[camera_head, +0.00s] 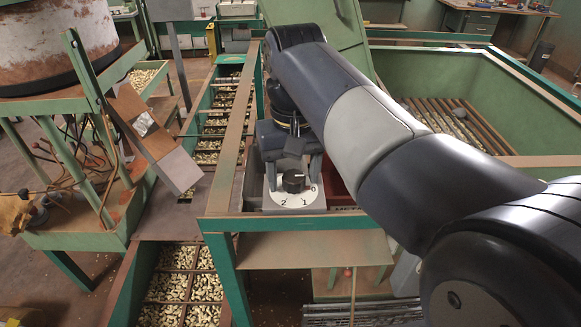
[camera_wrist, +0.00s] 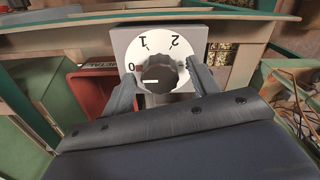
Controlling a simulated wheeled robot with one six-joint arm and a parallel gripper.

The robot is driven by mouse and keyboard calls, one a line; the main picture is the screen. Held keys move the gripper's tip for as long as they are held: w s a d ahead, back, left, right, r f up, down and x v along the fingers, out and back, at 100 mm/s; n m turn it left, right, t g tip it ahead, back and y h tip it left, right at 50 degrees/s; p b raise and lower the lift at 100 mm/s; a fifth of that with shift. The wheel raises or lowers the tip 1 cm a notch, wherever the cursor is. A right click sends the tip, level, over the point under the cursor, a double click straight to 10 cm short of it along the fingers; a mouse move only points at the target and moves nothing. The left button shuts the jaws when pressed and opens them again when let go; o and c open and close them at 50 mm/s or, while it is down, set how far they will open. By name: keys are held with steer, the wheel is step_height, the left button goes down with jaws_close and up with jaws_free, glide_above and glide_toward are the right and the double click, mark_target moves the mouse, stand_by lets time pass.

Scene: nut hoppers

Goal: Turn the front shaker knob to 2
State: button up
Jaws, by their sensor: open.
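The dial reads 0, 1 and 2. In the wrist view the knob (camera_wrist: 159,74) sits at the middle of the dial (camera_wrist: 158,43), and its white pointer line points left, close to the 0. My gripper (camera_wrist: 160,72) is open, with one finger on each side of the knob. I see gaps beside the knob and cannot tell if a finger touches it.
A red bin (camera_wrist: 90,90) marked METAL stands beside the box. A green rail (camera_head: 300,222) runs in front below it. A conveyor of nuts (camera_head: 185,285) lies to the left, and a green hopper (camera_head: 480,70) behind my arm.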

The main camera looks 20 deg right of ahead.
steer(key=shift+c, duration=0.4)
steer(key=c, duration=0.9)
